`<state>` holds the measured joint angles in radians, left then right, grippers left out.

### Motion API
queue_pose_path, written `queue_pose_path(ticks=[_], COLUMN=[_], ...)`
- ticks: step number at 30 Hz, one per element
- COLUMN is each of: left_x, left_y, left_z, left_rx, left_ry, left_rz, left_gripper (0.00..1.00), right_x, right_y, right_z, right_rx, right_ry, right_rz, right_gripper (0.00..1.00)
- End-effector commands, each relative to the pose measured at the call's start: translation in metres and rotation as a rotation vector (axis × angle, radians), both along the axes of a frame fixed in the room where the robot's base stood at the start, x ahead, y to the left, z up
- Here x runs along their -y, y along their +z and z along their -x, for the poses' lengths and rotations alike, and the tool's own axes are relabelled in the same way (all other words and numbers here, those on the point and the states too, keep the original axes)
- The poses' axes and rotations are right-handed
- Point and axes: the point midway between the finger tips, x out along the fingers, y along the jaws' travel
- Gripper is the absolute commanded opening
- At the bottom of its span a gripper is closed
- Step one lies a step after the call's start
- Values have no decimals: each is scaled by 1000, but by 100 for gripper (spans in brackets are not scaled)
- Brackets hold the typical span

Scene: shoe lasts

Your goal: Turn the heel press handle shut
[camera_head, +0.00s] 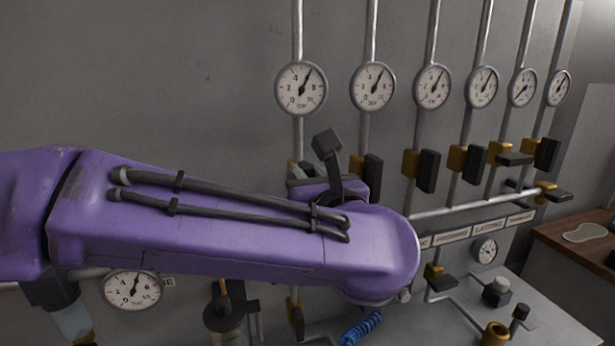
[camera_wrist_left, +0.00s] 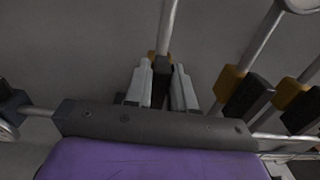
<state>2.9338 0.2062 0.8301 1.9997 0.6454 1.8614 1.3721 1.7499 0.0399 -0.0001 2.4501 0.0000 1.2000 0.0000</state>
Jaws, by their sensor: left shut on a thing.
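In the left wrist view, my left gripper (camera_wrist_left: 161,72) has its two pale fingers on either side of a black valve handle (camera_wrist_left: 162,80), shut on it. A bit of yellow valve body (camera_wrist_left: 152,55) shows behind it, on a grey pipe (camera_wrist_left: 169,25) running up the wall. In the head view my purple left arm reaches across from the left and hides most of the gripper and this handle. It seems to be on the leftmost upright pipe (camera_head: 298,135). The label for this valve is hidden, so I cannot read whether it says heel press. My right gripper is not in view.
Several similar yellow valves with black handles stand close to the right, the nearest (camera_head: 373,178) beside my wrist. Round gauges (camera_head: 302,89) sit above them. The upper left wall is bare.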

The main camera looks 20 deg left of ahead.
Motion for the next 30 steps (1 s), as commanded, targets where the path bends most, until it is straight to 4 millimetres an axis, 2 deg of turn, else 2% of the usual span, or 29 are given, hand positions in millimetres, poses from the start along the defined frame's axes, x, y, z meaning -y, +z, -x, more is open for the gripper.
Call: queue_pose_path(ticks=[11,21,30], left_x=[3,9,13], left_y=[-5,-7,-10], left_z=[-2,-6,-9], left_rx=[-105,-285,-447], left_ry=[3,3,4], left_rz=[-149,-411,-647], left_gripper=[0,0,0], right_x=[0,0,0], right_y=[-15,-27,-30], right_z=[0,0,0], right_rx=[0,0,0], right_ry=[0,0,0], right_rz=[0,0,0], right_gripper=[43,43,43])
